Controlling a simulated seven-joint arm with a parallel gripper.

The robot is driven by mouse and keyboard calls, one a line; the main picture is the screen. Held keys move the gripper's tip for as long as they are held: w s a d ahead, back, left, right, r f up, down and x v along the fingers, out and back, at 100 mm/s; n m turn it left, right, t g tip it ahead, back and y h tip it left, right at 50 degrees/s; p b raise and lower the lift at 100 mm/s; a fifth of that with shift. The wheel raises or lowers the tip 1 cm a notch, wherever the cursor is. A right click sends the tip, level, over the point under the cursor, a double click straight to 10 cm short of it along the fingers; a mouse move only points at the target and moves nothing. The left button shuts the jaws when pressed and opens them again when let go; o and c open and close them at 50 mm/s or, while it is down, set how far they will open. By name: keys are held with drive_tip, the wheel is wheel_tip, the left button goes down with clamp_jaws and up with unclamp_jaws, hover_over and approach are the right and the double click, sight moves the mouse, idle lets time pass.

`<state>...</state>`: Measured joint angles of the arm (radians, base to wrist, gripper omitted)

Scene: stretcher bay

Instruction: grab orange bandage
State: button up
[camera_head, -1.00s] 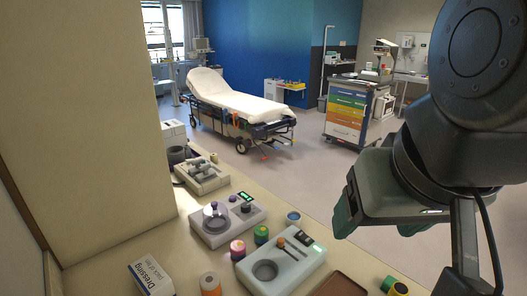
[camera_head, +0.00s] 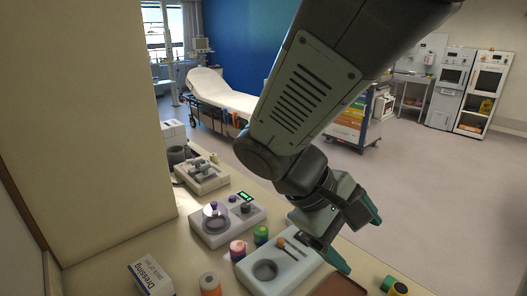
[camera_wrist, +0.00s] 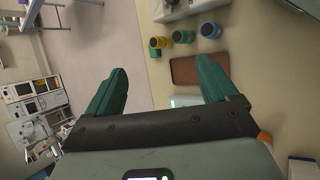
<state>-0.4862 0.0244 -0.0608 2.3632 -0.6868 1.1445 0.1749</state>
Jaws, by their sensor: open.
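The orange bandage (camera_head: 210,285) is a small upright roll with a pale top, at the bottom of the head view, on the counter. An orange patch (camera_wrist: 265,141) at the right in the wrist view, mostly hidden behind my gripper, looks like the same roll. My gripper (camera_head: 356,236) is open and empty, above the counter's right edge, to the right of the bandage and well apart from it. Its two green fingers also show wide apart in the wrist view (camera_wrist: 162,72).
A white device with a round dish (camera_head: 248,278) stands between bandage and gripper. A Dressing box (camera_head: 152,277) is left of the bandage. A brown tray (camera_wrist: 190,72) and several rolls lie further along the counter.

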drive_tip(key=w+a+f+n+t+h, duration=0.5)
drive_tip(key=w+a+f+n, duration=0.1)
drive_tip(key=w+f+n, duration=0.15)
drive_tip(key=n+t+y, duration=1.2)
drive_tip(key=n+y, duration=0.4)
drive_tip(key=n, duration=0.7)
approach(209, 274)
drive_tip(key=w, duration=0.1)
drive_tip(key=w+f, duration=0.1)
drive_tip(key=w, duration=0.2)
drive_tip(key=shift+w+a+f, duration=0.2)
drive_tip(key=shift+w+a, duration=0.1)
drive_tip(key=shift+w+a+r, duration=0.1)
drive_tip(key=shift+w+a, duration=0.1)
drive_tip(key=shift+w, duration=0.7)
drive_tip(key=shift+w+a+r, duration=0.15)
drive_tip(key=shift+w+a, duration=0.05)
drive_tip(key=shift+w, duration=0.7)
drive_tip(key=shift+w+a+r, duration=0.1)
drive_tip(key=shift+w+a, duration=0.1)
drive_tip(key=shift+w, duration=0.65)
drive_tip(key=c, duration=1.1)
drive_tip(key=shift+o, duration=0.2)
drive_tip(key=shift+r, duration=0.1)
